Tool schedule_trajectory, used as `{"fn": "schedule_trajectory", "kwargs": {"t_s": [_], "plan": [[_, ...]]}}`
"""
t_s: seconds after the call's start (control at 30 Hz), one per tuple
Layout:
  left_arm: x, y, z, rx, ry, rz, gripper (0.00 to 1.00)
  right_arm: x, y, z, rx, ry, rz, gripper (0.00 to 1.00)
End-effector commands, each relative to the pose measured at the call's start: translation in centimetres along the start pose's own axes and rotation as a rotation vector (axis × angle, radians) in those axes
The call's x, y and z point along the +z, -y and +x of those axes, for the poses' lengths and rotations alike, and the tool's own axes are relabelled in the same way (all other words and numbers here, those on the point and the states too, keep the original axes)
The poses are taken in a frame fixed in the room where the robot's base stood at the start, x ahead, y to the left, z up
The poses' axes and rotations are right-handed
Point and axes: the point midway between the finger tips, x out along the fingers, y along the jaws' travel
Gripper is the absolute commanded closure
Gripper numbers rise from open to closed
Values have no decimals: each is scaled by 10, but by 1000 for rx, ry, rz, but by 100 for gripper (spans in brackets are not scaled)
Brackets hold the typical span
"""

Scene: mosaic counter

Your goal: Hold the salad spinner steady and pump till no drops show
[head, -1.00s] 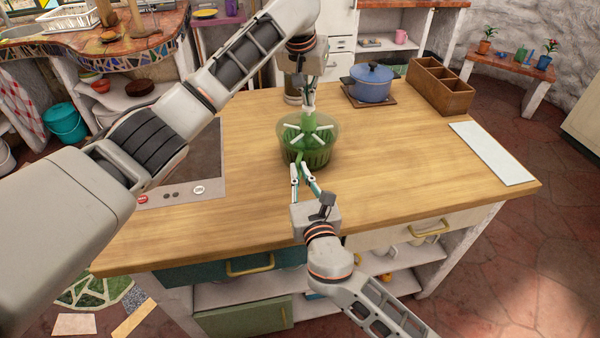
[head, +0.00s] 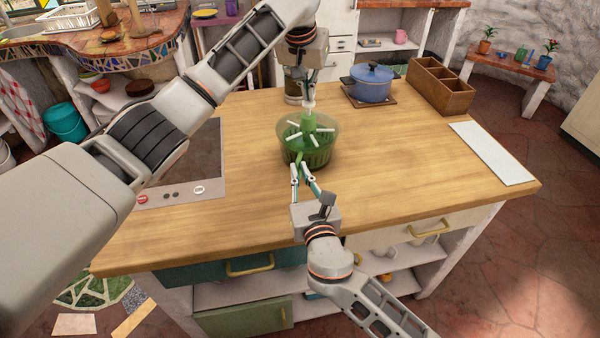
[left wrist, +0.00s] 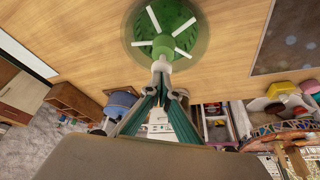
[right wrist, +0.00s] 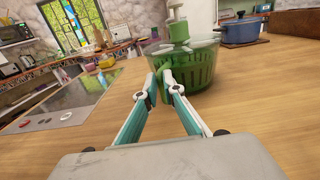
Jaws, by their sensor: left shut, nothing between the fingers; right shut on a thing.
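The salad spinner (head: 322,151) stands upright on the wooden counter, a clear bowl around a green basket, with white bars across the top. Its green centre post and white plunger rise from the middle. My left gripper (head: 308,101) is above it, fingers shut and empty, tips at the top of the plunger (left wrist: 161,67). My right gripper (head: 299,166) is low at the near side, shut on the bowl's wall; the right wrist view shows its fingertips there (right wrist: 164,77) against the spinner (right wrist: 196,72). Drops cannot be made out at this size.
A blue lidded pot (head: 370,84) on a board and a wooden divided box (head: 440,88) stand at the back right. A white panel (head: 492,153) lies at the right, and a dark cooktop (head: 190,165) at the left. The counter's front is clear.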

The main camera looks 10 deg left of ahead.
Motion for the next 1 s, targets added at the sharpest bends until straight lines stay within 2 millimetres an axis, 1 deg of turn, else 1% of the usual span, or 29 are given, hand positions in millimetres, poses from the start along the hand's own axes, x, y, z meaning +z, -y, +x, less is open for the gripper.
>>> {"fn": "schedule_trajectory", "kwargs": {"t_s": [0.17, 0.53, 0.77, 1.0], "plan": [[2, 0, 4, 0, 1, 0, 100, 0, 0, 0, 0, 0, -1, 100], [11, 0, 26, 0, 2, 0, 100, 0, 0, 0, 0, 0, -1, 100], [9, 0, 21, 0, 0, 0, 100, 0, 0, 0, 0, 0, -1, 100], [4, 0, 9, 0, 0, -1, 100, 0, 0, 0, 0, 0, -1, 100]]}}
